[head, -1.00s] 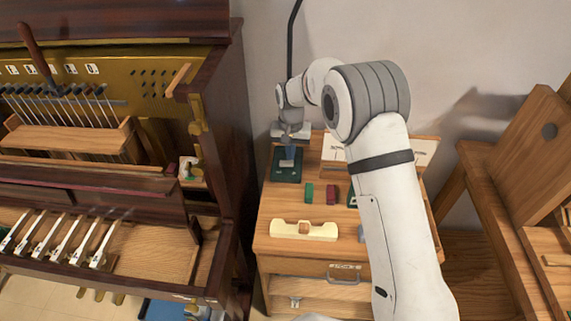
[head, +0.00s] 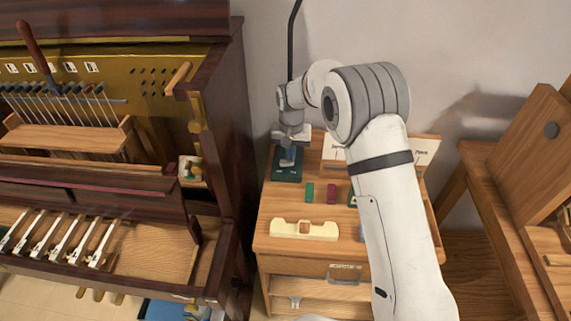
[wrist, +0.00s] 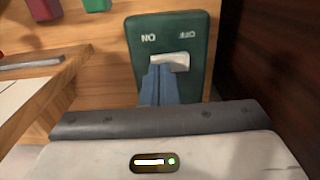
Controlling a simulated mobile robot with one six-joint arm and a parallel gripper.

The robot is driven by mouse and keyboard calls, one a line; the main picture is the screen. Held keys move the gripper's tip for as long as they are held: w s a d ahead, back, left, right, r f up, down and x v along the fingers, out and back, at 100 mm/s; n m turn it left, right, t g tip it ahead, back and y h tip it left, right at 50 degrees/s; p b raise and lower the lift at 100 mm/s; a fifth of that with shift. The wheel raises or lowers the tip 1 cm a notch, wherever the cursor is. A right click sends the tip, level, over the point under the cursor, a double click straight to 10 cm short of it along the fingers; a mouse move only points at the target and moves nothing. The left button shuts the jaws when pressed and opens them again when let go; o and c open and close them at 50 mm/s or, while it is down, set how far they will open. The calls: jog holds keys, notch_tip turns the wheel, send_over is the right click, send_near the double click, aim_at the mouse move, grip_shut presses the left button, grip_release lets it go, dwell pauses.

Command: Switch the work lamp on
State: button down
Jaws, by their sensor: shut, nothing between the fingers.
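The lamp switch is a dark green plate (head: 287,175) on the wooden cabinet top, near the wall. In the wrist view the plate (wrist: 203,88) carries ON and OFF marks, upside down, ON to the left and OFF to the right. A pale switch lever (wrist: 176,60) sits in its middle, below the marks. My gripper (head: 289,160) is shut and empty, over the plate. In the wrist view its blue fingers (wrist: 157,84) reach the lever's left part and hide some of it. I cannot tell whether they touch it. No lit lamp shows.
A black pole (head: 292,40) rises behind the gripper. Green (head: 309,192) and red (head: 331,193) blocks and a cream bridge-shaped piece (head: 303,230) are on the cabinet top (head: 275,210). A dark wooden piano (head: 235,130) stands close on the left.

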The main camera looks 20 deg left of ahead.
jog(key=shift+f, duration=0.5)
jog(key=shift+r, duration=0.2)
jog(key=shift+r+p, duration=1.6)
jog(key=shift+r, duration=1.8)
jog(key=shift+f, duration=0.1)
